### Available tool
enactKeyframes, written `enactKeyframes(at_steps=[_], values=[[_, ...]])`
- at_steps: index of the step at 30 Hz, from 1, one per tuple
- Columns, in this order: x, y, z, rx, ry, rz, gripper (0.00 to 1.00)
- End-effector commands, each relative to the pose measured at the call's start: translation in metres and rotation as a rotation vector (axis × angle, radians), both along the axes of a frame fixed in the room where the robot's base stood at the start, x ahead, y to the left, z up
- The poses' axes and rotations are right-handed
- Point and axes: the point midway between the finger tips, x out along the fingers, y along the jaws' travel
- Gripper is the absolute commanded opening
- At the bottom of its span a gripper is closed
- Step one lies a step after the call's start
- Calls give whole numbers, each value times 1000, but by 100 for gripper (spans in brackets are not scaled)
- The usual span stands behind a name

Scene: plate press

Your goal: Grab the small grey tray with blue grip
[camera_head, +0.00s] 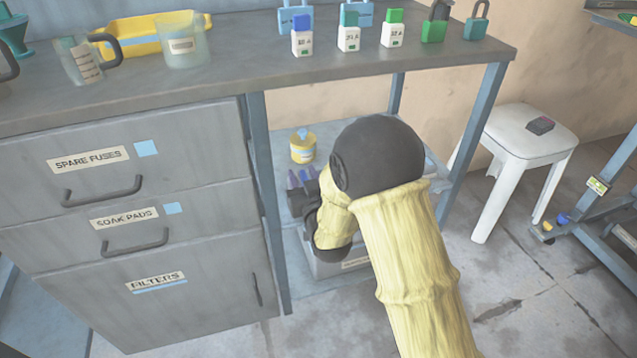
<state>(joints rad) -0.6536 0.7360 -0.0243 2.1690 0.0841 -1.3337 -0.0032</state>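I cannot clearly pick out a small grey tray with a blue grip. A grey bin (326,266) with a pale label sits low under the bench, mostly hidden behind my yellow-sleeved arm. Several blue-purple upright pieces (300,178) show just above it, close to my wrist; I cannot tell what they belong to. My arm bends down in front of the open bay. Dark parts at its end, around my gripper (303,203), are beside the purple pieces. The fingers cannot be made out, nor whether they touch anything.
A yellow tub (302,147) stands on the shelf in the open bay. The bay lies between the drawer cabinet (130,225) and a blue bench leg (474,140). The benchtop (255,72) overhangs it. A white stool (525,135) stands at right, with clear floor before it.

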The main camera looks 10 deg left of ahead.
Motion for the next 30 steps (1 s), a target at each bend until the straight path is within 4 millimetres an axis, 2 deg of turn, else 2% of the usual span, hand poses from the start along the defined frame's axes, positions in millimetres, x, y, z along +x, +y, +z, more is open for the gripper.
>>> enactKeyframes(at_steps=[13, 14, 19, 30], values=[[2, -4, 0, 0, 0, -6, 37], [2, -4, 0, 0, 0, -6, 35], [2, -3, 0, 0, 0, -5, 2], [1, -2, 3, 2, -3, -3, 0]])
